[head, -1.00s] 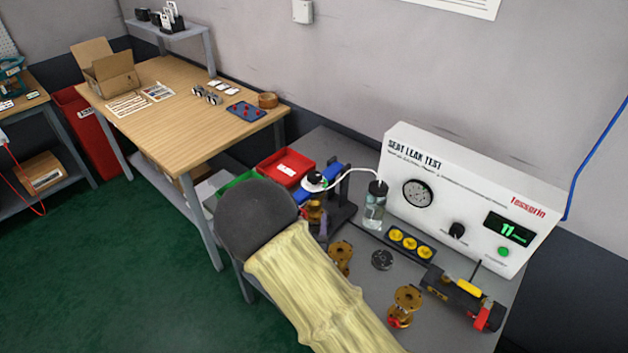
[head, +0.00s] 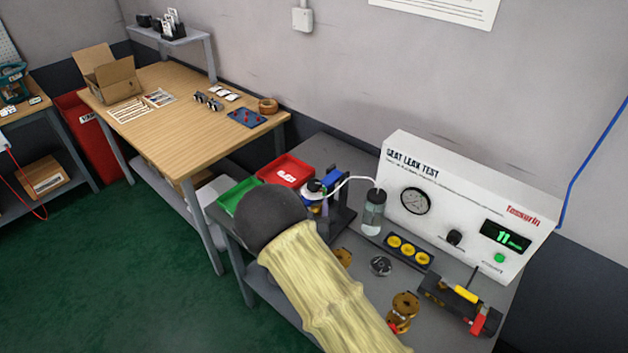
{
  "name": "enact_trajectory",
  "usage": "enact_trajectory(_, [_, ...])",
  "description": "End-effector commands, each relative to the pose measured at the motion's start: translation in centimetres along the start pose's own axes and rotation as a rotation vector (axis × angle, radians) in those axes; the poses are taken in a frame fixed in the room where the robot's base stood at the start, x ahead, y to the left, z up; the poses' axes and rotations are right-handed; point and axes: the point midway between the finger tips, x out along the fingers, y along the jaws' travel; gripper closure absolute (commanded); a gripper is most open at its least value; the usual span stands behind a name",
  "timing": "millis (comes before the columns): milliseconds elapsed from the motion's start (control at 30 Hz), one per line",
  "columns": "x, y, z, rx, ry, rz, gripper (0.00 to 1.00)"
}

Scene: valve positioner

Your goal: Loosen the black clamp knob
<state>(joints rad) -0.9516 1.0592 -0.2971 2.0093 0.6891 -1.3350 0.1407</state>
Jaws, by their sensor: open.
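A clamp fixture (head: 341,208) with a dark post and blue parts stands on the grey bench, right of the end of my arm. A small black-topped round part with a white rim (head: 314,187) sits at its upper left; it looks like the black clamp knob, but it is too small to be sure. A brass valve body partly shows below it. My arm, in a yellow sleeve with a dark rounded end, reaches in from the bottom and covers the fixture's lower left. My gripper's fingers are hidden behind this end, so I see no contact with the knob.
The white leak test box (head: 462,205) stands at the back right. A bottle (head: 372,212) with a white tube is beside the fixture. Red (head: 286,171) and green (head: 239,196) bins lie behind my arm. Brass valve parts (head: 403,308) and a yellow-cup tray (head: 409,250) occupy the bench.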

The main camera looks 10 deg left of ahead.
Motion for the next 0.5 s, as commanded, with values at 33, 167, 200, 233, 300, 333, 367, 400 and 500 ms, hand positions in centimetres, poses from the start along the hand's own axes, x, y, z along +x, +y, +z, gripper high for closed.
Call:
enact_trajectory(33, [0.9, 0.1, -0.2, -0.001, 0.002, 0.002, 0.40])
enact_trajectory(167, [3.0, 0.1, -0.2, 0.000, 0.002, 0.002, 0.40])
enact_trajectory(200, [3.6, 0.1, -0.2, 0.000, 0.001, 0.001, 0.40])
enact_trajectory(233, [4.1, 0.1, -0.2, 0.000, 0.002, 0.001, 0.40])
enact_trajectory(300, [5.1, 0.1, -0.2, -0.001, 0.001, 0.002, 0.40])
enact_trajectory(333, [5.6, 0.1, -0.2, -0.001, 0.002, 0.001, 0.40])
enact_trajectory(367, [6.0, 0.1, -0.2, -0.001, 0.002, 0.001, 0.40])
enact_trajectory(400, [6.5, 0.1, -0.2, -0.001, 0.002, 0.001, 0.40])
enact_trajectory(500, [7.7, 0.1, -0.1, 0.000, 0.001, 0.002, 0.40])
